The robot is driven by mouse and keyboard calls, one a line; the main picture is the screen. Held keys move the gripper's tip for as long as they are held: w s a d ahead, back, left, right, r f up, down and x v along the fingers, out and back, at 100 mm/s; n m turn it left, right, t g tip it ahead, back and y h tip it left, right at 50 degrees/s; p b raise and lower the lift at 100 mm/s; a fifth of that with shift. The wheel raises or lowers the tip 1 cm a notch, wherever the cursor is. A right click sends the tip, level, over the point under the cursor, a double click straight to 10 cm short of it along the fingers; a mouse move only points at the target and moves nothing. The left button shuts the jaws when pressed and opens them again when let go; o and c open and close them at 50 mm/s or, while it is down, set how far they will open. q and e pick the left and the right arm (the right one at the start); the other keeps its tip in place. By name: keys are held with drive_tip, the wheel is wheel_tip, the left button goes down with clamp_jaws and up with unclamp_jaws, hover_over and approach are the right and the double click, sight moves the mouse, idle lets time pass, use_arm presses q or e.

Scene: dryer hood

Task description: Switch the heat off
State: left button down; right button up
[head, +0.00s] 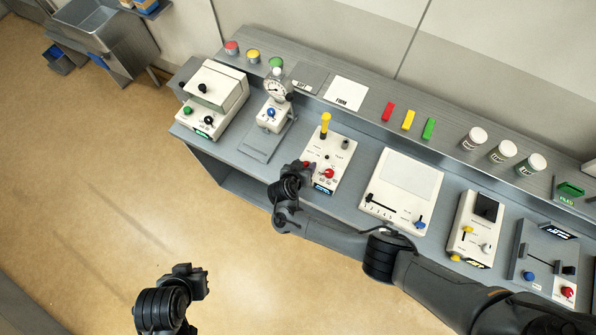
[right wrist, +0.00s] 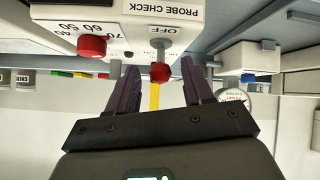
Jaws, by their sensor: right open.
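A cream panel unit (head: 343,154) with a yellow-topped post (head: 325,122) stands mid-bench. Its red dial knob (head: 328,174) is on the front part; the knob also shows in the right wrist view (right wrist: 92,47), beside numbers. A small red-tipped switch (right wrist: 160,73) is below the OFF label (right wrist: 164,31) in that view, which shows the panel upside down. My right gripper (right wrist: 158,68) is open, its two dark fingers on either side of the switch, with no visible contact. My left gripper (head: 190,277) hangs over the floor, away from the bench; its jaws are unclear.
To the left are a gauge stand (head: 274,105) and a lidded cream unit (head: 216,95). To the right are a slider unit (head: 402,190) and further panels. Coloured blocks (head: 408,120) and jars (head: 474,138) stand on the back shelf. The floor in front is clear.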

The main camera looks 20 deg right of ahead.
drive_tip(key=p+v, duration=0.1)
drive_tip(key=v, duration=0.8)
drive_tip(key=shift+p, duration=0.35)
